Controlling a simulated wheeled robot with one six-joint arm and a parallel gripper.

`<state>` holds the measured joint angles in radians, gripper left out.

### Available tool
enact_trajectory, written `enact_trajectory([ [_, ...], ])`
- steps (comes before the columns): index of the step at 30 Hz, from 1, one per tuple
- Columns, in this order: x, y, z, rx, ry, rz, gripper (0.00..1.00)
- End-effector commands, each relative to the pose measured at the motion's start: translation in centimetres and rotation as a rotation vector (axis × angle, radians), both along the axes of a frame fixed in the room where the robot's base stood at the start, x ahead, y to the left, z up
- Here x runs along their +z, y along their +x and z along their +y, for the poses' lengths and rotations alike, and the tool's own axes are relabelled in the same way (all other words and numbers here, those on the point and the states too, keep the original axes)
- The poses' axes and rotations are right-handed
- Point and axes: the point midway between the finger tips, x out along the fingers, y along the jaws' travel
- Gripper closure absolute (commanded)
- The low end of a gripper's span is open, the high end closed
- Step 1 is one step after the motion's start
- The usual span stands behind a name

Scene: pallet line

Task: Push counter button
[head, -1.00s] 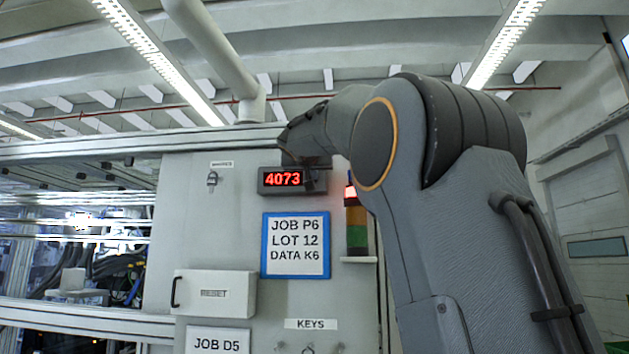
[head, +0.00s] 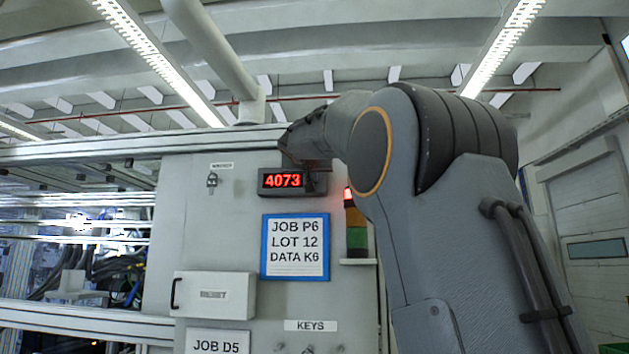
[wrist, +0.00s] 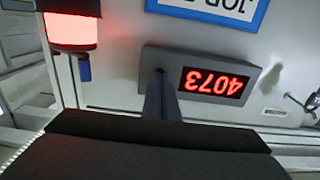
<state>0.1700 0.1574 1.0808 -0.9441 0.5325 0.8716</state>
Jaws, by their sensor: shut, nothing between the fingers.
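The counter (head: 265,189) is a dark grey box on the cabinet front, with a lit red display (head: 283,180) reading 4073. In the wrist view the counter (wrist: 257,73) appears upside down. My gripper (head: 314,171) is at the counter's right end in the head view. In the wrist view my gripper's shut fingers (wrist: 160,82) overlap the box end beside the digits. The fingers hold nothing. The counter button is not visible; the fingers cover that end of the box. I cannot tell whether the fingertips touch it.
A signal tower (head: 357,229) with a lit red top stands just right of the counter, close to my arm. Below the counter are a blue-framed job sign (head: 295,275) and a white RESET box (head: 214,295).

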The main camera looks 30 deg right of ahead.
Motion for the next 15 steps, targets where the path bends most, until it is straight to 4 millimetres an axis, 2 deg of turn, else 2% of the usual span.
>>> enact_trajectory([
  [15, 0.03, 0.57, -0.41, 0.000, 0.000, 0.000, 1.00],
])
